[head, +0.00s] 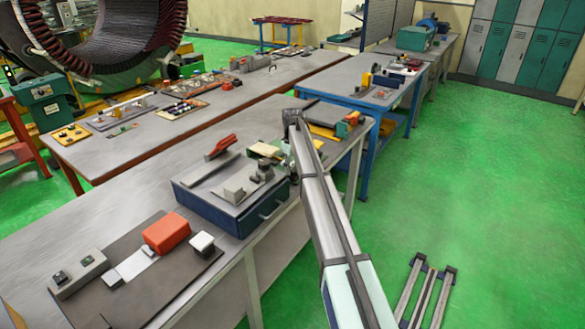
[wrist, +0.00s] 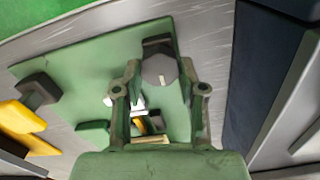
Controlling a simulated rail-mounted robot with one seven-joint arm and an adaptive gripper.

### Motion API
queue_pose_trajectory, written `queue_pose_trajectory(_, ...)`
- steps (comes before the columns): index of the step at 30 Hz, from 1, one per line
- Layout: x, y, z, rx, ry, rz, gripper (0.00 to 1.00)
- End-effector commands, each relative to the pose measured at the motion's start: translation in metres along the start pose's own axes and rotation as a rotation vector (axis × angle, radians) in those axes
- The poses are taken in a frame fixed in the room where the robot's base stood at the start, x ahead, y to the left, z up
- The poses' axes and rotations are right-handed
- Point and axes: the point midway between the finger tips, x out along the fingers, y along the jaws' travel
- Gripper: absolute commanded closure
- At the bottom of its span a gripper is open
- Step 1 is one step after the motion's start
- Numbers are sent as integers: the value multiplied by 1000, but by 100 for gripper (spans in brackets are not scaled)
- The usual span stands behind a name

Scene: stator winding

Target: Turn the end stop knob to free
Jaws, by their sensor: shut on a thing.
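A grey, many-sided knob (wrist: 160,70), which I take to be the end stop knob, stands on a green plate (wrist: 85,62) in the wrist view. My gripper (wrist: 161,68) is shut on this knob, with one finger at its left side and one at its right. A dark block shows just behind the knob. Small white, black and yellow parts show between the fingers below it. I cannot read any marking of the knob's position. In the head view my arm hides most of the gripper and the knob.
In the wrist view a dark knob (wrist: 38,90) and a yellow part (wrist: 20,117) are at the left, and a dark blue case is at the right. In the head view a blue box (head: 222,213) with a red-handled tool stands near the gripper on the grey bench (head: 130,208).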

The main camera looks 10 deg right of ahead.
Motion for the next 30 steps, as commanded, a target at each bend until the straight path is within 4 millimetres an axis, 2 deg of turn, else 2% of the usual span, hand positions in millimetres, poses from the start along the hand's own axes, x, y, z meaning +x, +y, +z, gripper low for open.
queue_pose_trajectory(5, 2, -1, 2, -1, -4, -3, 94)
queue_pose_trajectory(6, 2, -1, 2, -1, -4, -3, 53)
queue_pose_trajectory(8, 2, -1, 1, -1, -3, -3, 34)
queue_pose_trajectory(20, -3, 0, 0, 0, 0, -1, 34)
queue_pose_trajectory(26, -28, 0, 0, 0, 1, 0, 34)
queue_pose_trajectory(30, -56, 0, 0, 0, 1, 0, 34)
